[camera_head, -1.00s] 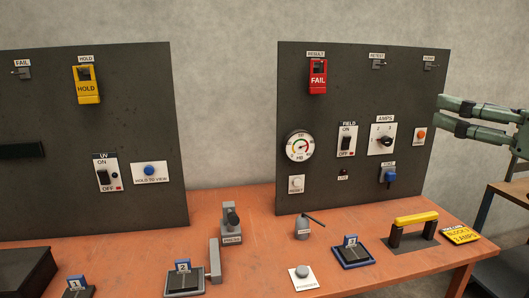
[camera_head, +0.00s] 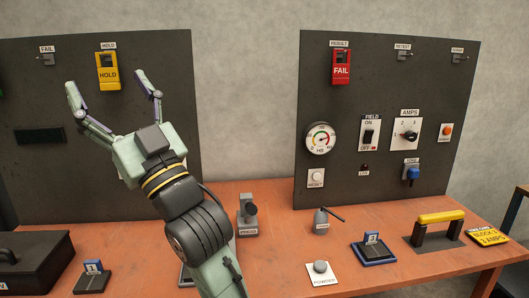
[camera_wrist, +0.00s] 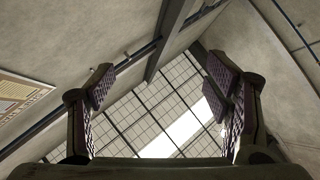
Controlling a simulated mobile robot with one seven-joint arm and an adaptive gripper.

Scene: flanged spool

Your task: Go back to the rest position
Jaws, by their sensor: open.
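My gripper (camera_head: 113,98) is raised in front of the left dark panel (camera_head: 160,60) in the head view, fingers spread wide and pointing up. It is open and empty. In the wrist view its two fingers (camera_wrist: 165,110) stand apart with only the ceiling and a skylight between them. A yellow HOLD tag (camera_head: 108,72) hangs on the panel, seen between the fingers. My arm hides the lower right of the left panel, where the UV switch and blue button are, and part of the bench.
The orange bench (camera_head: 290,230) carries a black box (camera_head: 35,262), a grey process block (camera_head: 247,215), a powder button (camera_head: 321,268) and a yellow-handled part (camera_head: 438,225). The right panel (camera_head: 390,90) holds a red FAIL tag (camera_head: 341,66), gauge and switches. Space between the panels is clear.

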